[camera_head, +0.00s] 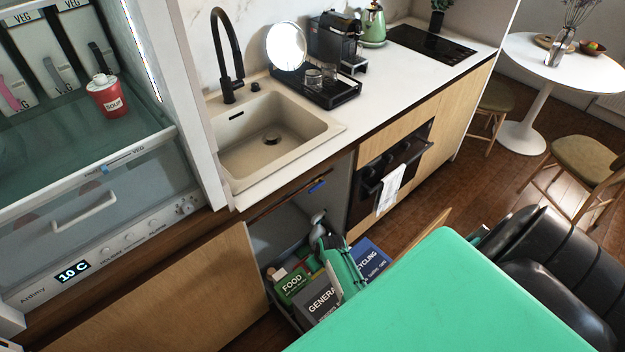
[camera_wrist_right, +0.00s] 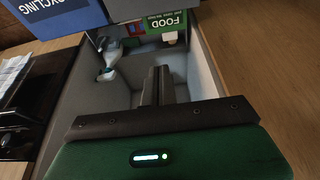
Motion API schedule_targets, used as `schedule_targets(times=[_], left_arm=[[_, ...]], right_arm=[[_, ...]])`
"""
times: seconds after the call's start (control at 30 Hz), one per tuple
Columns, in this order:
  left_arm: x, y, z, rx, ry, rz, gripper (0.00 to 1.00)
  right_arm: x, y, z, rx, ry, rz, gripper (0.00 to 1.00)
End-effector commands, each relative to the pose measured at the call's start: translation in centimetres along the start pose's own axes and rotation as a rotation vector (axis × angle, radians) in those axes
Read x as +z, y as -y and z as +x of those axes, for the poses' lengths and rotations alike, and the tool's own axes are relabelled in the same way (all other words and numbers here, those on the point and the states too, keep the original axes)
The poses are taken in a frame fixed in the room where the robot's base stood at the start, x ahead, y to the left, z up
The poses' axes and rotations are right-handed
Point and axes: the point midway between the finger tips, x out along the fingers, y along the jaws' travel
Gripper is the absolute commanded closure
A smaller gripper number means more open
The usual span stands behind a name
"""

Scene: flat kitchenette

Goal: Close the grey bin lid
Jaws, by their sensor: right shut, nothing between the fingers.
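The grey bin (camera_head: 322,302), labelled GENERAL, stands in the open cabinet under the sink, between the green FOOD bin (camera_head: 292,287) and the blue RECYCLING bin (camera_head: 372,262). My right wrist covers part of it in the head view, and I cannot tell its lid's exact angle. In the wrist view, a plain grey panel (camera_wrist_right: 150,10) shows between the blue and green panels. My right gripper (camera_wrist_right: 160,72) is shut and empty, inside the cabinet close to the bins. My left gripper is not in view.
A spray bottle (camera_wrist_right: 109,62) stands inside the cabinet. The sink (camera_head: 268,135) and counter edge are above.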

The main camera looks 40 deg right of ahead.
Motion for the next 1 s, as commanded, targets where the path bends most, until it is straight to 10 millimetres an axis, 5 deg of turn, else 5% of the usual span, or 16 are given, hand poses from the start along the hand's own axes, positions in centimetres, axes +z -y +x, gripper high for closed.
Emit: schedule_targets(times=[0.67,1.0], left_arm=[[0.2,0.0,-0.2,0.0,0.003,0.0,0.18],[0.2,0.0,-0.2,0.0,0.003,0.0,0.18]], right_arm=[[0.4,0.0,-0.2,0.0,0.0,0.0,1.0],[0.4,-0.1,-3.9,0.002,-0.002,0.0,1.0]])
